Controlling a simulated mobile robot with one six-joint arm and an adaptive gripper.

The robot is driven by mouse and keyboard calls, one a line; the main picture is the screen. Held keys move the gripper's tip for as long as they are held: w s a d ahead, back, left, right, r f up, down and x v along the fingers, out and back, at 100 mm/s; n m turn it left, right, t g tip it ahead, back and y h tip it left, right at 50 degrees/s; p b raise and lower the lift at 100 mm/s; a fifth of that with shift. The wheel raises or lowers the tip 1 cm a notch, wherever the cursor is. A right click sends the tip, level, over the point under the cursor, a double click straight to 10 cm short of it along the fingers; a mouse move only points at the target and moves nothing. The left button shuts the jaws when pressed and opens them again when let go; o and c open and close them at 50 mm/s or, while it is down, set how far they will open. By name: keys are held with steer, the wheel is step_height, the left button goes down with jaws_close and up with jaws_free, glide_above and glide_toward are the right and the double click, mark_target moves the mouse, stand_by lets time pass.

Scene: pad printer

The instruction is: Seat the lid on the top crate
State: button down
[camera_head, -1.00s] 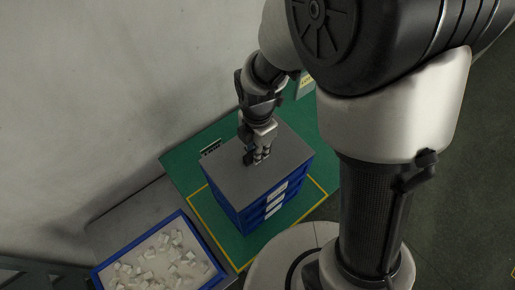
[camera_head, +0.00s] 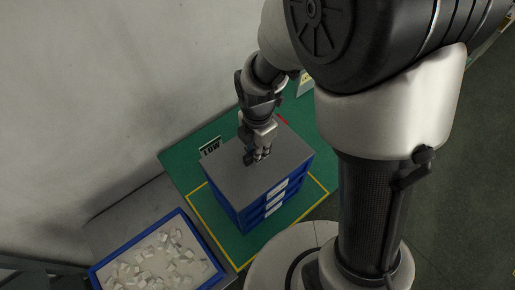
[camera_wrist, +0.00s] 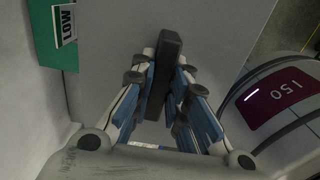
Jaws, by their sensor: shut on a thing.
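The grey lid (camera_head: 235,185) lies flat over the stack of blue crates (camera_head: 262,214), its edges roughly in line with the top crate's walls. Whether it touches the rim all round cannot be told. My gripper (camera_head: 257,156) is shut on the lid's dark handle near the middle of the lid. In the wrist view the handle (camera_wrist: 164,78) stands between the two fingers, with the grey lid (camera_wrist: 105,75) beneath. The top crate's inside is hidden by the lid.
The stack stands on a green mat (camera_head: 180,165) with yellow lines. A "LOW" sign (camera_head: 210,146) stands close to the lid's left edge. A blue-rimmed tray (camera_head: 103,272) of small white pieces is at lower left. A red item (camera_head: 282,119) shows behind the lid.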

steer(key=c, duration=1.5)
jaws_free()
steer(key=shift+r, duration=0.1)
steer(key=shift+r+p, duration=2.95)
steer(key=shift+r, duration=0.7)
steer(key=shift+r, duration=0.15)
step_height(320, 180, up, 4)
steer(key=p, duration=0.3)
